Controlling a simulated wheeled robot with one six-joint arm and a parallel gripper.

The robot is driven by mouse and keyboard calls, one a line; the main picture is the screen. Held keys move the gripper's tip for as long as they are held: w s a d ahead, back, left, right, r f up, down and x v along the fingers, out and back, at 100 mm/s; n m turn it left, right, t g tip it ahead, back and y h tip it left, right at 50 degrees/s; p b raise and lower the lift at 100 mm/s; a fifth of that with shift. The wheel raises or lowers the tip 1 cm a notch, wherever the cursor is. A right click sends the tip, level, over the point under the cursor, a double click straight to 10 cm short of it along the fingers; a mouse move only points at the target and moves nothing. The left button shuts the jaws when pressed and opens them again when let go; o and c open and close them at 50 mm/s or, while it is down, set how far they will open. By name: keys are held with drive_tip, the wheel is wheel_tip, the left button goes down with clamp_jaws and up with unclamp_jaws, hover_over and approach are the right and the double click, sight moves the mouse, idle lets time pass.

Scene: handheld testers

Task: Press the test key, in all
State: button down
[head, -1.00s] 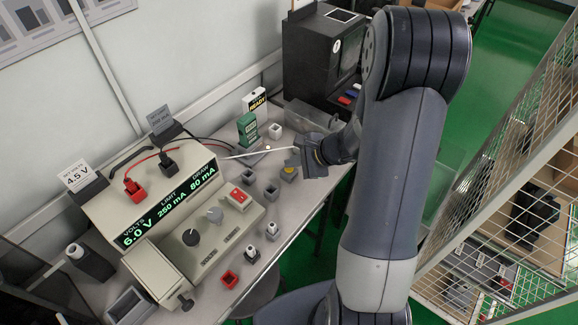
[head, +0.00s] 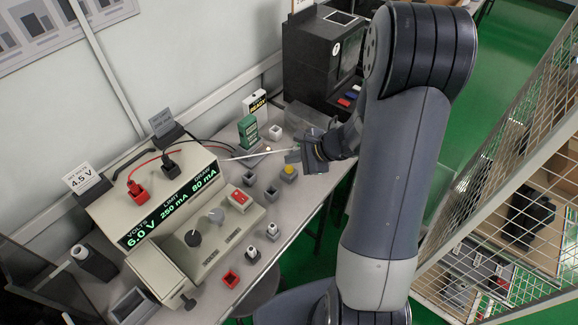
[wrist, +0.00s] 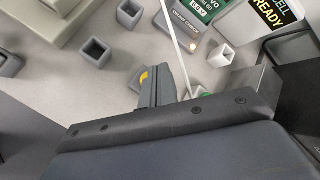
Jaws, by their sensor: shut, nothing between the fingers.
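A green upright card (head: 248,129) stands on the bench; the wrist view shows it lettered with a voltage (wrist: 190,10). In front of it lies a grey tester (wrist: 188,38) with a small pale round button on top. Which part is the test key, I cannot tell for sure. My gripper (head: 292,156) is shut and empty, above the bench to the right of the tester; its fingers (wrist: 152,88) also show in the wrist view. The power supply display (head: 168,207) reads 6.0 V, 250 mA, 80 mA.
A "READY" sign (head: 256,103) stands behind the green card. A thin white rod (wrist: 176,38) crosses near the tester. A black machine (head: 318,65) stands at the back, and a wire cage (head: 500,180) is at right.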

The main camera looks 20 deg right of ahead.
sight(293, 171)
wheel_tip(293, 171, up, 4)
drive_tip(key=p, duration=0.2)
drive_tip(key=shift+r+p, duration=0.15)
drive_tip(key=shift+p, duration=0.2)
idle(0.6)
